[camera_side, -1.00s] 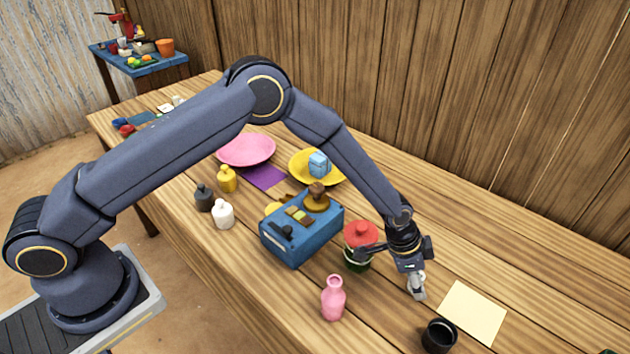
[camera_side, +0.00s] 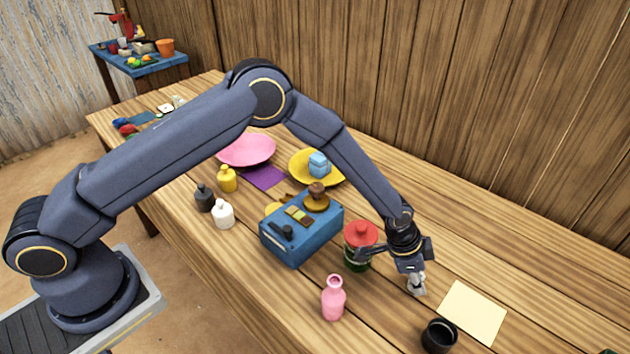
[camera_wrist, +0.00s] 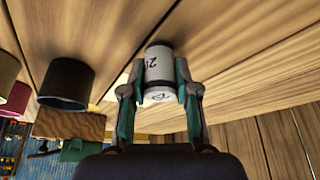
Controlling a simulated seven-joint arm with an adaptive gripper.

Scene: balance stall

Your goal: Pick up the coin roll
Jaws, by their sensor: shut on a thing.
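The coin roll (camera_wrist: 158,66) is a short white cylinder with dark printed marks, seen in the wrist view. My gripper (camera_wrist: 160,82) is shut on it, with one green-padded finger against each side. In the side view my gripper (camera_side: 415,287) points down low over the table, between the red-lidded jar and the pale yellow square. The coin roll is small there and mostly hidden by the fingers. I cannot tell whether it still touches the table.
A black cup (camera_side: 439,336) and a pale yellow square (camera_side: 473,312) lie to the right. A pink vase (camera_side: 333,298), a red-lidded jar (camera_side: 361,234) and a blue balance box (camera_side: 287,250) stand to the left. The wood behind my gripper is clear.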

